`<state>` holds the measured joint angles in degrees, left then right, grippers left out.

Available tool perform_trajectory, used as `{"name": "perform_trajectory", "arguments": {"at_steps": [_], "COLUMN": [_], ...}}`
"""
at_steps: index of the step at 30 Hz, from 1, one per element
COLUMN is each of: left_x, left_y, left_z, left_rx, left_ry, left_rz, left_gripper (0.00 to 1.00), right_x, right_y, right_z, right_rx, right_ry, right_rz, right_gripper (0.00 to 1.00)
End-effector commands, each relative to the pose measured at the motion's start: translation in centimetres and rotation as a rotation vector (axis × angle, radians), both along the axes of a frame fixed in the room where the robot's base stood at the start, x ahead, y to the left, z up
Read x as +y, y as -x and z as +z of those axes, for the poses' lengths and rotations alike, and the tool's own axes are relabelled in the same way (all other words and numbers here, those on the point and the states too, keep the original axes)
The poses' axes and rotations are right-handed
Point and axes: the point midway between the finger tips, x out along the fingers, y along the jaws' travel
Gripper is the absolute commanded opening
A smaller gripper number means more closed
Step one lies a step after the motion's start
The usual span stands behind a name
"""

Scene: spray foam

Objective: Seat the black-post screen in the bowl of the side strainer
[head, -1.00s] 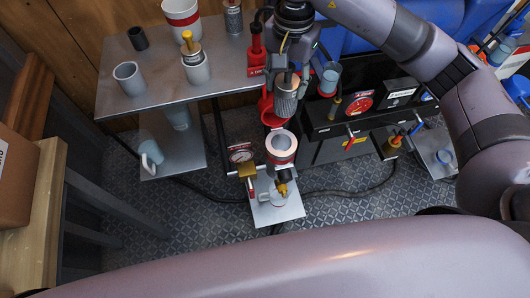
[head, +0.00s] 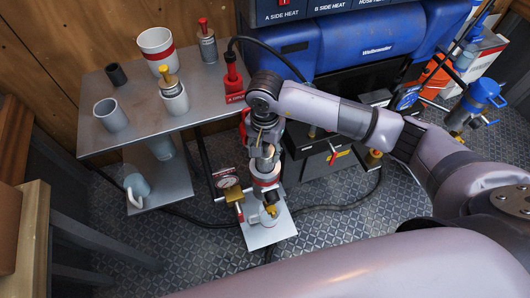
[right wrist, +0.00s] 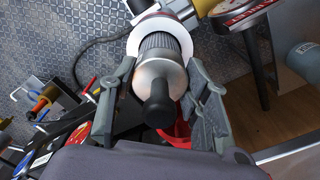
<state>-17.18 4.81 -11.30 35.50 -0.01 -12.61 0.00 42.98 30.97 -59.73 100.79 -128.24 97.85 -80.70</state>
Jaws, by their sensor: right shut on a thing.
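The black-post screen is a grey ribbed cylinder with a metal cap and black post; it shows in the right wrist view (right wrist: 160,80), post toward the camera. My right gripper (right wrist: 158,95) is shut on it, one finger on each side. The side strainer (head: 266,181), with a red band, stands on a small plate in the head view. Its pale bowl rim (right wrist: 132,42) curves around the far end of the screen. The screen is over or just inside the bowl mouth; I cannot tell how deep. My right gripper also shows in the head view (head: 264,150), above the strainer. My left gripper is out of view.
A gauge (head: 228,182) and brass valve (head: 232,195) stand left of the strainer. The steel table (head: 135,140) at left holds cups, a yellow-handled part (head: 168,76) and a red-topped cylinder (head: 207,42). A blue machine (head: 360,35) stands behind.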

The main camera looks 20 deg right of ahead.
Motion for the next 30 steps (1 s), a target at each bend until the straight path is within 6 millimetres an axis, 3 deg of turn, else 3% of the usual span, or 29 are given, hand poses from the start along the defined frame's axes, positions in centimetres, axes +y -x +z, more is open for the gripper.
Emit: {"name": "perform_trajectory", "arguments": {"at_steps": [4,29,30], "left_x": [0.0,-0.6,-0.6], "left_y": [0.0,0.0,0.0], "left_z": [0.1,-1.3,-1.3], "left_rx": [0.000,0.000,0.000], "left_ry": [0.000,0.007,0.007], "left_rz": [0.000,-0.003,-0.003], "left_gripper": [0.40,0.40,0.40], "right_x": [0.0,0.0,0.0], "right_y": [0.1,0.0,0.0], "right_z": [-2.0,-3.2,-3.3], "right_rx": [0.003,-0.001,0.000], "right_ry": [0.000,-0.001,0.000], "right_rz": [0.000,0.001,0.001], "right_gripper": [0.06,0.06,0.45]}}
